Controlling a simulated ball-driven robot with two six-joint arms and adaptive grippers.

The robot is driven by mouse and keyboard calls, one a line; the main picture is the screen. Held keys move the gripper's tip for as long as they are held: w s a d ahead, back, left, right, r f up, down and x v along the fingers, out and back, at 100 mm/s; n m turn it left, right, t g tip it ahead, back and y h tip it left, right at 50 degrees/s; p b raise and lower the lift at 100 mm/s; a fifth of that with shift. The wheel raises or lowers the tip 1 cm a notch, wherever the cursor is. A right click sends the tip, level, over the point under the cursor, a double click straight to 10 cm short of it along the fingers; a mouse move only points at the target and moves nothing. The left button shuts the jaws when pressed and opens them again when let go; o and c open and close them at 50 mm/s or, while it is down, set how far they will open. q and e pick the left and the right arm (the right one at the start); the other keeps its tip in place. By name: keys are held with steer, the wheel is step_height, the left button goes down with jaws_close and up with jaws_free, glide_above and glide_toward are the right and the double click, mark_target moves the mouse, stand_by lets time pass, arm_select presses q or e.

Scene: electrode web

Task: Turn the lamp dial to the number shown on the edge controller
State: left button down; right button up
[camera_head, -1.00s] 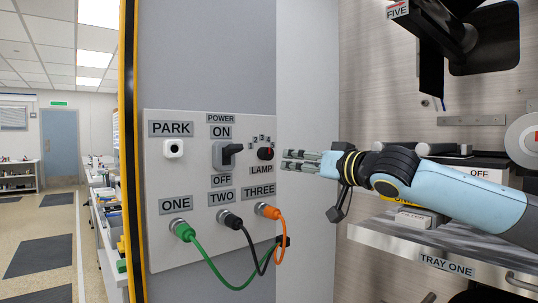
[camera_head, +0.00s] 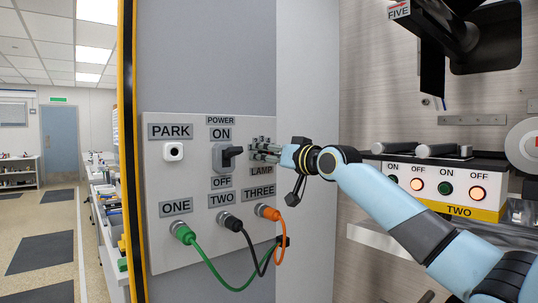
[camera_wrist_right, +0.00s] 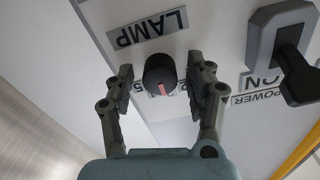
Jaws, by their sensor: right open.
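The lamp dial is a black round knob (camera_wrist_right: 160,73) with a red pointer mark, seen in the right wrist view under the LAMP label (camera_wrist_right: 147,29). Part of the number scale shows around it, mostly hidden. In the head view my right gripper (camera_head: 262,151) covers the dial, above the LAMP label (camera_head: 261,171). In the right wrist view my right gripper (camera_wrist_right: 160,90) is open, with one finger on each side of the dial and visible gaps. The edge controller is not one I can pick out for sure. My left gripper is not in view.
The power switch (camera_head: 229,155) is close left of my right gripper. Green (camera_head: 182,232), black (camera_head: 230,221) and orange (camera_head: 268,212) plugs with cables sit below. A unit labelled TWO (camera_head: 459,211) with lit buttons stands at right.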

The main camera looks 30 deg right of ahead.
steer(key=shift+c, duration=0.4)
jaws_close()
steer(key=n+b, duration=0.1)
steer(key=n, duration=0.1)
steer(key=shift+n+b, duration=0.3)
steer(key=shift+n, duration=0.1)
steer(key=n+b, duration=0.1)
steer(key=n, duration=0.1)
steer(key=shift+f+n, duration=0.1)
steer(key=shift+n, duration=0.2)
steer(key=n+b, duration=0.1)
steer(key=n, duration=0.2)
steer(key=shift+n, duration=0.3)
steer(key=shift+n+b, duration=0.65)
steer(key=shift+n, duration=0.85)
